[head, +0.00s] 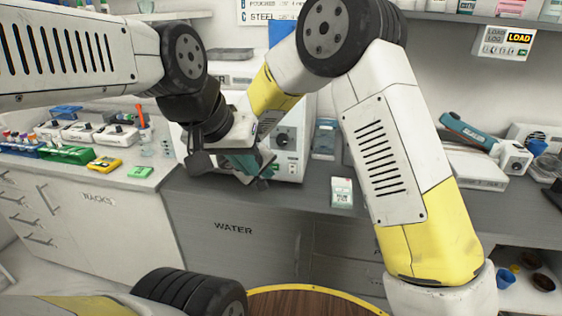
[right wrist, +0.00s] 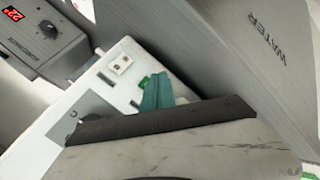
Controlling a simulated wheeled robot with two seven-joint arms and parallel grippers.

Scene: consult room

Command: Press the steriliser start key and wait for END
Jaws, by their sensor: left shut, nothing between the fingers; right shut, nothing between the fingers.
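The steriliser seems to be the white box (head: 310,110) on the counter, with a round dial (head: 282,139) and a small panel below it. My two hands overlap in front of it, hiding much of its front. Teal fingertips (head: 248,163) show there, but I cannot tell clearly which hand they belong to. In the right wrist view, my right gripper (right wrist: 157,93) has its teal fingers shut and empty. That view also shows a grey front with a dial (right wrist: 48,30) and a red "22°" display (right wrist: 15,14). I cannot make out a start key or contact with one.
A wall unit (head: 503,42) shows LOAD lit yellow; I see no END. A small white-green box (head: 342,192) stands on the counter (head: 315,198). Tube racks (head: 66,153) are at left, a blue-handled device (head: 468,132) at right. A WATER cupboard (head: 232,228) is below.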

